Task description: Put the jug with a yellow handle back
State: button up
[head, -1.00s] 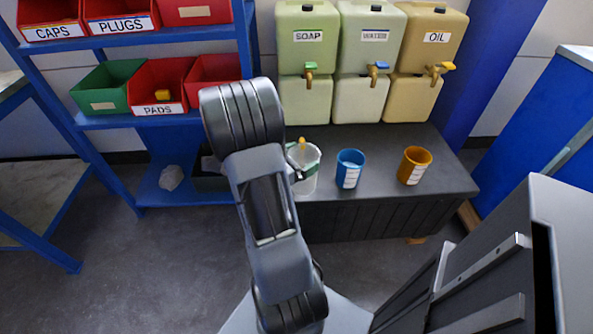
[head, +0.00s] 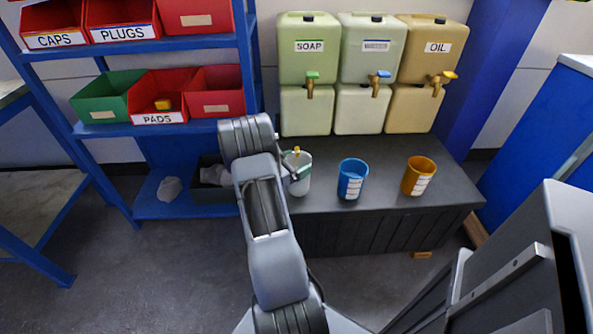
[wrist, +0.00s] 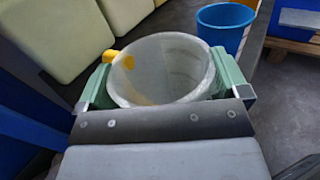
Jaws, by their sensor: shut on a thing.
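The jug with a yellow handle (head: 301,182) is a whitish, translucent vessel at the left end of the dark bench (head: 420,222). In the wrist view the jug (wrist: 163,70) is upright with its open rim towards the camera, and its yellow handle (wrist: 112,58) juts out at the upper left. My gripper (wrist: 164,84) is shut on it, with one green finger on each side. In the head view my arm hides part of the jug's left side. I cannot tell whether its base touches the bench top.
A blue cup (head: 352,180) and an orange cup (head: 418,177) stand to the right on the bench. Soap (head: 308,60), middle (head: 369,60) and oil (head: 430,62) dispensers with taps stand behind. A blue shelf with bins (head: 158,97) is at left. A dark cabinet (head: 520,265) is at right front.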

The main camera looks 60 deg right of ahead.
jog(key=shift+f, duration=1.25)
jog(key=shift+f+b, duration=0.1)
jog(key=shift+b, duration=0.2)
jog(key=shift+f, duration=0.15)
jog(key=o, duration=0.8)
jog(key=shift+c, duration=0.2)
